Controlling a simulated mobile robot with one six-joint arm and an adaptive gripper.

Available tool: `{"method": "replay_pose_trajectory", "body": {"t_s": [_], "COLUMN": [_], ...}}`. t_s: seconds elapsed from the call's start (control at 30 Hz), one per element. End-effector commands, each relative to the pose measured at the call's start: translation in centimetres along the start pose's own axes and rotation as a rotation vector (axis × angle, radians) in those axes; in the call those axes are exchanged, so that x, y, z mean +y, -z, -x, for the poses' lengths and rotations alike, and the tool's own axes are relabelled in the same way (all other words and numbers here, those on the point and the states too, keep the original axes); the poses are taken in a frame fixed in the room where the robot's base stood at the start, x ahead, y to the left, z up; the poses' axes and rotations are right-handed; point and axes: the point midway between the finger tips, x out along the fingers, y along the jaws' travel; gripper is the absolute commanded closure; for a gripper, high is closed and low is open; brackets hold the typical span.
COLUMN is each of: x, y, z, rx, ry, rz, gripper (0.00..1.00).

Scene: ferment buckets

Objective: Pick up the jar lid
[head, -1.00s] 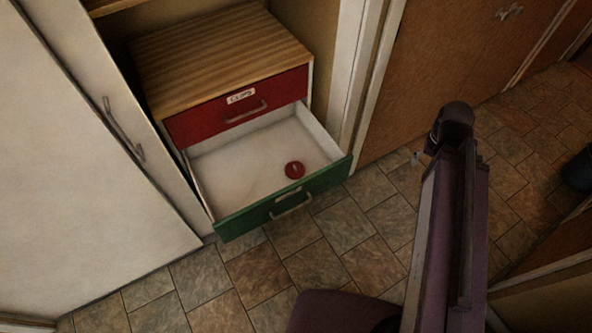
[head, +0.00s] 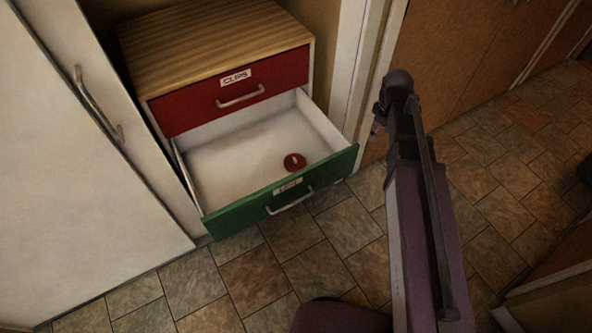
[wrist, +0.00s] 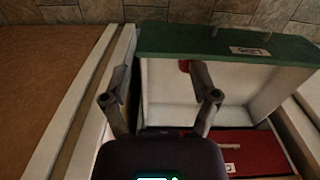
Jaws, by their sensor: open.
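The jar lid (head: 294,162) is a small red disc with a pale mark on top. It lies in the open lower drawer (head: 225,168), near the green front at the right. In the wrist view the lid (wrist: 184,66) shows in part, beside the tip of the right finger. My gripper (wrist: 160,84) is open with nothing between its fingers, over the side edge of the drawer. In the head view my gripper (head: 377,118) is small and dark, to the right of the drawer and apart from the lid.
Above the open drawer is a shut red drawer (head: 190,107) labelled CLIPS, under a wooden top (head: 210,40). A white cabinet door (head: 70,190) stands at the left. A pale door frame (head: 352,70) rises between drawer and arm. The tiled floor (head: 260,275) in front is clear.

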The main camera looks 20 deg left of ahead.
Motion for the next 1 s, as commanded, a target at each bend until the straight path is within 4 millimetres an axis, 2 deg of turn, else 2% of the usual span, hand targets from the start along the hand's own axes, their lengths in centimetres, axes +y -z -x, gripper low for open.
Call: {"method": "replay_pose_trajectory", "body": {"t_s": [0.03,0.47,0.8,1.0], "x": [0.1,-2.6,-6.2,-8.7], "y": [1.6,12.2,20.6,24.9], "z": [-2.0,-10.3,-16.8,-20.1], "rx": [0.000,0.000,0.001,0.001], "ry": [0.000,0.000,0.000,0.000], "rz": [0.061,0.612,1.048,1.279], "gripper": [0.23,0.23,0.23,0.23]}}
